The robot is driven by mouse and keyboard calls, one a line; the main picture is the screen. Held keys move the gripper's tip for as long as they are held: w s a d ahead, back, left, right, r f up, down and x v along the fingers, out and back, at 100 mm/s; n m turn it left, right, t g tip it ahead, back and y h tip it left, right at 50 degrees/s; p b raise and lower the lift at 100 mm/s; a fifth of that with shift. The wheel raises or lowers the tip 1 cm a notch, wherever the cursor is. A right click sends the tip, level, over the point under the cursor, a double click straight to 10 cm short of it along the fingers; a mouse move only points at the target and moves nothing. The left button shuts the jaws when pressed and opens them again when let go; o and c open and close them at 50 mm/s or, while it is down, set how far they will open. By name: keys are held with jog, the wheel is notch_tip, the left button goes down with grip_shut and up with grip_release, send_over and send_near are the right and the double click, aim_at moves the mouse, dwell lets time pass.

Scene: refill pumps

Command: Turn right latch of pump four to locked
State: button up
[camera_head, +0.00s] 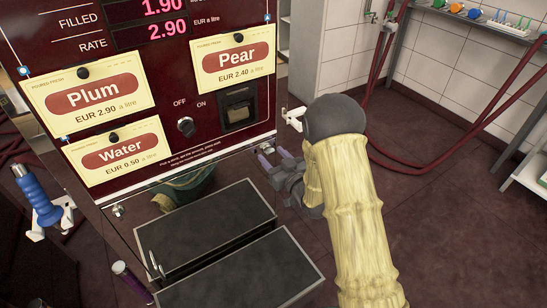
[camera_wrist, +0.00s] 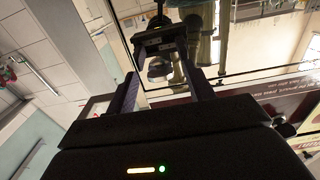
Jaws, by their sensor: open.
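The pump (camera_head: 150,160) has a dark red front with price cards above a mirror-like lower panel. A small metal latch-like knob (camera_head: 118,211) shows at the panel's lower left. No matching right latch can be made out; my gripper and arm cover part of the right side. My gripper (camera_head: 273,157) is at the panel's right edge, its purple fingertips pointing left toward the pump. In the wrist view my gripper (camera_wrist: 163,84) is open, fingers apart, facing a reflective surface that mirrors it. I see nothing clearly held, and contact cannot be told.
A white holder (camera_head: 294,118) juts from the pump's right side beside my arm. A blue-handled nozzle (camera_head: 38,195) hangs at left. Red hoses (camera_head: 375,110) loop at the right wall. Floor at right is clear.

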jog(key=shift+w+a, duration=0.1)
jog(key=c, duration=1)
jog(key=shift+m, duration=0.4)
jog(key=shift+r+m+p, duration=0.15)
jog(key=shift+m+p, duration=2.25)
jog(key=shift+m, duration=6.2)
